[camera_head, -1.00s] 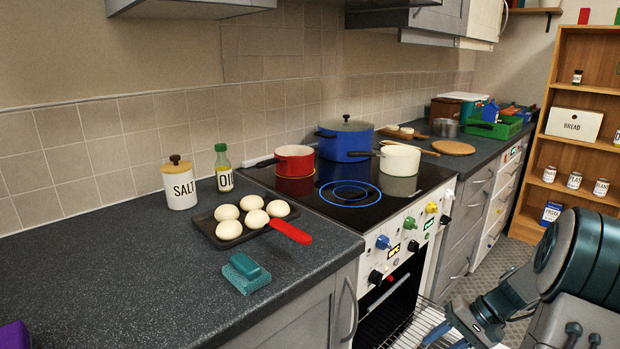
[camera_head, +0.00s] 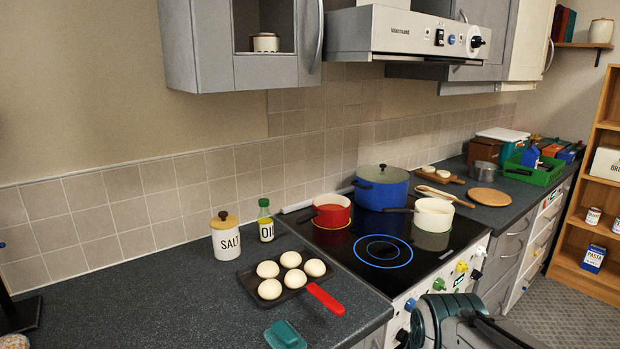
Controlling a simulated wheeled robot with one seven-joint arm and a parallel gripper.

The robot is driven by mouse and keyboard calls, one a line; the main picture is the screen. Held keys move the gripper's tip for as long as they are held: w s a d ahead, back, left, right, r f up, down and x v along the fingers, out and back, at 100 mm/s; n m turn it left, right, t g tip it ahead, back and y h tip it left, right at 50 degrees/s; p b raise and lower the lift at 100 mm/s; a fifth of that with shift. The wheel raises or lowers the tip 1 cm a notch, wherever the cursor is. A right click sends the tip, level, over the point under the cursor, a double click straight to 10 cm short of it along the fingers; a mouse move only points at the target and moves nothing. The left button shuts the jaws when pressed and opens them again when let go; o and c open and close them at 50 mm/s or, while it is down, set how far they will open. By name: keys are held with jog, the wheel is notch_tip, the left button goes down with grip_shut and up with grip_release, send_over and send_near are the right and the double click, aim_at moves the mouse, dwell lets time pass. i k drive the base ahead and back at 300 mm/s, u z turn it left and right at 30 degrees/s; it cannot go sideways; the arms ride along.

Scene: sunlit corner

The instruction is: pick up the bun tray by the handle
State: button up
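The bun tray (camera_head: 247,280) is a dark, shallow pan lying on the dark countertop to the left of the stove. Several pale round buns (camera_head: 292,278) sit in it. Its red handle (camera_head: 325,299) points to the lower right, toward the counter's front edge, and nothing covers it. My gripper is out of the picture; only part of my arm shows at the bottom right, in front of the stove, apart from the tray.
A teal block-like object (camera_head: 285,335) lies in front of the tray. A salt jar (camera_head: 226,238) and an oil bottle (camera_head: 265,222) stand behind it. The stove (camera_head: 372,277) holds red, blue and white pots. The counter's left side is largely clear.

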aim_at(271, 282)
jog(key=u, duration=1)
jog(key=k, duration=1)
jog(key=z, duration=1.7)
jog(key=i, duration=0.5)
jog(key=u, duration=1.6)
